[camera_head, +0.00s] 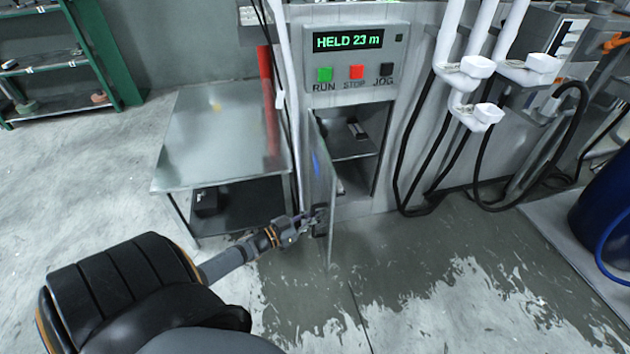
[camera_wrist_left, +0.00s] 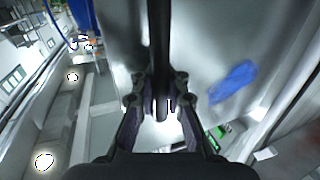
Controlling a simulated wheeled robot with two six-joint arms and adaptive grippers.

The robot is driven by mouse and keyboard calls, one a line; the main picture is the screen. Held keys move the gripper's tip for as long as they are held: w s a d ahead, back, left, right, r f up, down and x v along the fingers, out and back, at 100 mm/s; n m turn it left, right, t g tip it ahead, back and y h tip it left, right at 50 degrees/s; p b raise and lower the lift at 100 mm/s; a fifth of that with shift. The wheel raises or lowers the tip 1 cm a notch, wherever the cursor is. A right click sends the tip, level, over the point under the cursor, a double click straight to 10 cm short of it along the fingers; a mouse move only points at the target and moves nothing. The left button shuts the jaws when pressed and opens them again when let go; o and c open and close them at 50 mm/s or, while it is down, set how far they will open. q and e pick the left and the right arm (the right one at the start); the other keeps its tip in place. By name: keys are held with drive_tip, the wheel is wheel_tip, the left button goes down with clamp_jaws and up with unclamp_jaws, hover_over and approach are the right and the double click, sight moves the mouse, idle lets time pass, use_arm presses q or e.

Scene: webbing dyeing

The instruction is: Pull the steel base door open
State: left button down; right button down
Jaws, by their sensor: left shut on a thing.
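The steel base door (camera_head: 320,180) stands swung outward from the cabinet under the control panel, seen nearly edge-on in the head view. The opening behind it (camera_head: 355,150) shows a shelf. My left gripper (camera_head: 312,222) is at the lower part of the door, on its left side. In the left wrist view my left gripper (camera_wrist_left: 161,108) is shut on a dark bar handle (camera_wrist_left: 160,40) in front of the bright door face (camera_wrist_left: 205,45), which has a blue patch. The right gripper is not in view.
A steel table (camera_head: 220,125) with a lower shelf stands left of the door. The control panel (camera_head: 355,60) above reads "HELD 23 m". Black hoses (camera_head: 410,170) hang to the right. The floor in front is partly wet-looking and clear.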

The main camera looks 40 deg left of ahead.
use_arm(q)
drive_tip(key=c, duration=1.9)
unclamp_jaws()
drive_tip(key=shift+s+d+f, duration=0.1)
drive_tip(key=shift+s+d, duration=0.05)
drive_tip(key=shift+s, duration=0.05)
drive_tip(key=o, duration=0.5)
drive_tip(key=shift+d, duration=0.1)
drive_tip(key=shift+o, duration=0.3)
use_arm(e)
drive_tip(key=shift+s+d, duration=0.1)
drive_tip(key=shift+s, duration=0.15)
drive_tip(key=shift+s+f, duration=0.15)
use_arm(q)
drive_tip(key=v, duration=1.2)
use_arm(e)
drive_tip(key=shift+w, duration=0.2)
